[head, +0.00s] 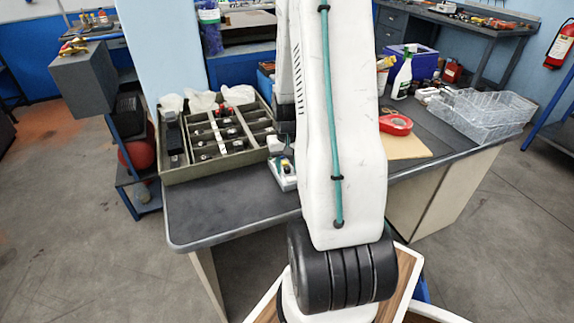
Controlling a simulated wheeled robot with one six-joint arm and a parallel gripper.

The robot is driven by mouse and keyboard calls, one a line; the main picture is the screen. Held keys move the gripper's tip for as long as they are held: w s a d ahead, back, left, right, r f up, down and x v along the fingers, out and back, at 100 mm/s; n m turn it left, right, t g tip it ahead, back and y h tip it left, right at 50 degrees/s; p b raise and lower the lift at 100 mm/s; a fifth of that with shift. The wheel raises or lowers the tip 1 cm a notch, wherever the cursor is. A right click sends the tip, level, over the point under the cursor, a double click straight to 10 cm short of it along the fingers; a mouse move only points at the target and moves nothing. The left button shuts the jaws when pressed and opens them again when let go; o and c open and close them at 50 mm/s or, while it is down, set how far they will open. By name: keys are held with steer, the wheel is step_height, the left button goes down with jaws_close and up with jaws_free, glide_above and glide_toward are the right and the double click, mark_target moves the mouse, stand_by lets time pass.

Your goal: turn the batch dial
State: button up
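My gripper is not visible.
A divided tray (165,175) with small parts stands on the bench's left. Right of my arm are red tape (396,124), a tan board (405,146), a spray bottle (402,76) and clear trays (476,112). The bench's front left is bare.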

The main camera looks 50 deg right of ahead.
jaws_close()
steer(key=shift+m, duration=0.4)
steer(key=m, duration=0.4)
steer(key=shift+m, duration=0.3)
steer(key=m, duration=0.5)
steer(key=shift+m, duration=0.3)
steer(key=m, duration=0.6)
steer(key=shift+w, duration=0.1)
steer(key=m, duration=0.6)
steer(key=shift+r+m, duration=0.1)
steer(key=shift+m, duration=0.3)
